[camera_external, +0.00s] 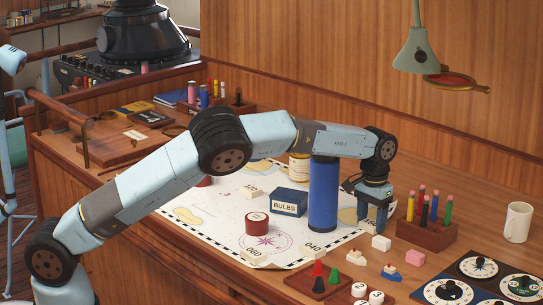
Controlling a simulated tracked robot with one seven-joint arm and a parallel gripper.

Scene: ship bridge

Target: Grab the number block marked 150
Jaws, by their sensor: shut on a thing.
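My gripper (374,224) points straight down over the right edge of the chart, just right of a tall blue cylinder. It is shut on a small pale number block (366,223) low between its fingers. The fingers hide much of this block, and its mark is too small to read surely. Other pale number blocks on the chart read 040 (313,248), 060 (253,258) and apparently 120 (250,190). A plain white block (381,243) lies just in front of my gripper.
The blue cylinder (322,195) stands close to my gripper. A wooden pencil holder (427,230) is to its right, with a white mug (517,222) beyond. A blue BULBS box (289,202) and a red round tin (257,224) stand on the chart (200,235).

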